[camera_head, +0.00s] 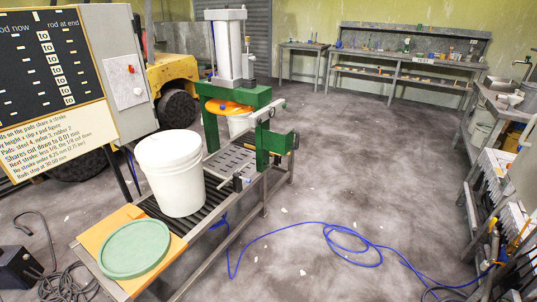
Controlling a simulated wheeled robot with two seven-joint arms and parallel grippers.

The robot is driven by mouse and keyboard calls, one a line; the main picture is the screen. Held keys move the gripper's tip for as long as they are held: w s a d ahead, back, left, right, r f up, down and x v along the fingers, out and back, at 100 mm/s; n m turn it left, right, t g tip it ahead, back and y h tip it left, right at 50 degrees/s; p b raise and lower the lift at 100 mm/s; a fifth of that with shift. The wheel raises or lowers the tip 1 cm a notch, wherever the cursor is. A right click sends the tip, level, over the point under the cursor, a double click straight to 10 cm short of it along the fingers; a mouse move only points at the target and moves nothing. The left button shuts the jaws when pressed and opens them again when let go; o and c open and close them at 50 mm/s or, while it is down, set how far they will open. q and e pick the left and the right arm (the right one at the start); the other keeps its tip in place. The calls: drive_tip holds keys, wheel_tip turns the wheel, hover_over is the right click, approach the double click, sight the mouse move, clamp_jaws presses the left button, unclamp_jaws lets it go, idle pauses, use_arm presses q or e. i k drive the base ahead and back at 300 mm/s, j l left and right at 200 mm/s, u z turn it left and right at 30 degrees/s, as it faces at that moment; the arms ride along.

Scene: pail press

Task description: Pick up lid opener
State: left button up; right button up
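I cannot make out a lid opener for certain. Several long-handled tools, one with a yellow handle (519,234), stand at the right edge and are too small to name. A pale green round lid (135,248) lies flat on an orange-tan board at the near end of the bench. A white pail (172,174) stands upright on the dark rollers behind it. Neither of my grippers is in view.
A blue hose (305,226) loops over the floor right of the press bench. A sign board (52,80) and dark cables (62,280) are at left. Workbenches (405,65) line the back wall, and another stands at right. The central floor is otherwise mostly open.

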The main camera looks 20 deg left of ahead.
sight(206, 170)
drive_tip(key=i+l, duration=0.15)
drive_tip(key=i, duration=0.45)
drive_tip(key=i+l+u, duration=0.15)
drive_tip(key=i, duration=0.5)
